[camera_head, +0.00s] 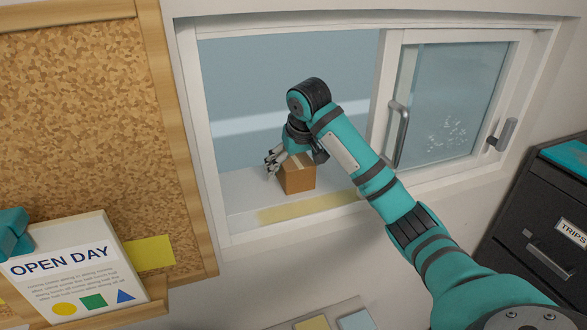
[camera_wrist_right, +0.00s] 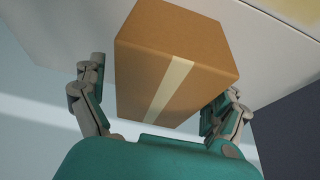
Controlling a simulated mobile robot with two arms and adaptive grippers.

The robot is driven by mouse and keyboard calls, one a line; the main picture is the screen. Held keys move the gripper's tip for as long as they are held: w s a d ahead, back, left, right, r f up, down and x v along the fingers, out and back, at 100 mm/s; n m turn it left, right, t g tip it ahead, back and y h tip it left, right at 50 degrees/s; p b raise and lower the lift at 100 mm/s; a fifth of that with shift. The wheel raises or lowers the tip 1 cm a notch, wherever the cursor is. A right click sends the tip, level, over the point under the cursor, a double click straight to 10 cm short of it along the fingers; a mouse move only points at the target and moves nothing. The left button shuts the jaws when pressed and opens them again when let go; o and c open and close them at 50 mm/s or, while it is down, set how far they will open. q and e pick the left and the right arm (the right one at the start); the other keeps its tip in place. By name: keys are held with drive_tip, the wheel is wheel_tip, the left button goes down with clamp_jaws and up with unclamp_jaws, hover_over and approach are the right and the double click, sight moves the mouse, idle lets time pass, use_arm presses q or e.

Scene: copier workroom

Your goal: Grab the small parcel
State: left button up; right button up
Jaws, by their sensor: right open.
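The small parcel (camera_head: 299,178) is a brown cardboard box with a pale tape strip. It stands on the white sill in the open left part of the window. My right gripper (camera_head: 274,162) is at the parcel's upper left side in the head view. In the right wrist view the parcel (camera_wrist_right: 172,65) lies between the two spread fingers of the right gripper (camera_wrist_right: 160,100). The fingers look apart from its sides; exact contact cannot be told. My left gripper is not clearly shown; only a teal piece of my left arm shows at the left edge.
The window frame (camera_head: 211,130) surrounds the opening, with a sliding glass pane (camera_head: 455,100) and handle at right. A corkboard (camera_head: 80,110) and an "OPEN DAY" sign (camera_head: 75,275) are at left. A dark cabinet (camera_head: 535,225) stands at right. The sill (camera_head: 240,190) has free room left of the parcel.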

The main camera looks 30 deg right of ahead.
drive_tip(key=c, duration=1.4)
